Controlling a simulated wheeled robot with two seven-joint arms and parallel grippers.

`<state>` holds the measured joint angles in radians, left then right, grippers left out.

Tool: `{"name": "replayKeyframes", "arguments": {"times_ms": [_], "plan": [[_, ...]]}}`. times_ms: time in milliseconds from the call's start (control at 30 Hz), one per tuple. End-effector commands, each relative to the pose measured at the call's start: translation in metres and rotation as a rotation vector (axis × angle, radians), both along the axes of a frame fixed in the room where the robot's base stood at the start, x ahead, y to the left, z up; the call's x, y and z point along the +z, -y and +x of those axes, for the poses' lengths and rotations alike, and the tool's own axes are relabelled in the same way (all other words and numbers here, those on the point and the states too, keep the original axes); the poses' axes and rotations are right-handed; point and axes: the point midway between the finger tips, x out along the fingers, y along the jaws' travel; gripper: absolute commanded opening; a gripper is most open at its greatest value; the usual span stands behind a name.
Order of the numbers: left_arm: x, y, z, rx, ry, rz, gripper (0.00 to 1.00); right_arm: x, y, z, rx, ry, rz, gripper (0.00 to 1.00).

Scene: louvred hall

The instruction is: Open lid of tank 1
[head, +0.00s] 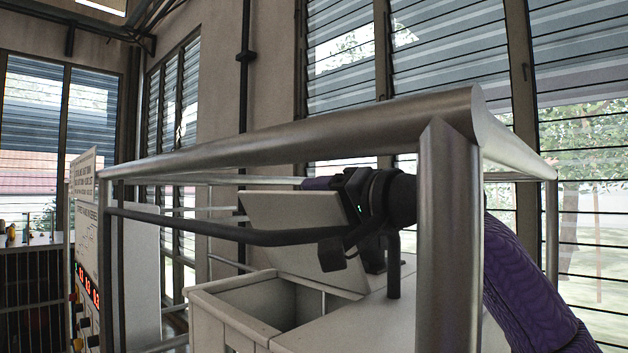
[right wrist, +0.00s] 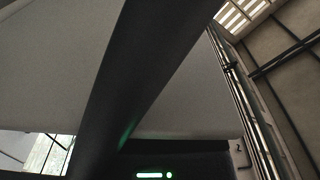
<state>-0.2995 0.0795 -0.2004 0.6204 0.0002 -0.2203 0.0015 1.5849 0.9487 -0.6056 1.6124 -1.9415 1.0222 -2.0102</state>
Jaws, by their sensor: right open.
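A pale tank (head: 232,325) stands behind the railing in the head view, its number not readable there. Its flat lid (head: 290,222) is raised and tilted, and the dark opening shows under it. In the right wrist view, a pale panel (right wrist: 50,70) fills much of the picture behind a dark diagonal bar (right wrist: 140,75). My left gripper is not in view.
A metal railing (head: 300,132) with a thick post (head: 448,250) stands in front of the tank and hides part of my right arm. A dark bar (head: 210,230) runs below the top rail. A sign panel with red digits (head: 87,285) is at left. Louvred windows are behind.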

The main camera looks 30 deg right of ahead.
Motion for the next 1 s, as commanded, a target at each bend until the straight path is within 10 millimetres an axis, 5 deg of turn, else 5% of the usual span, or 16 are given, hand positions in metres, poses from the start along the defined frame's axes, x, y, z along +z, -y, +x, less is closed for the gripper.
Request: {"name": "replayKeyframes", "arguments": {"times_ms": [367, 600, 1000], "plan": [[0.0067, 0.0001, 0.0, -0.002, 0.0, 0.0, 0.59, -0.0012, -0.0042, 0.0132, -0.001, -0.001, 0.0, 0.53], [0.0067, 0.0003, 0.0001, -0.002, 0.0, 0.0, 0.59, -0.0011, -0.0041, 0.013, -0.001, 0.0, 0.001, 0.02], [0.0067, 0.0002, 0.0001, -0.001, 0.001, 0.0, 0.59, -0.0015, -0.0039, 0.0131, -0.001, -0.002, 0.0, 0.0]]}}
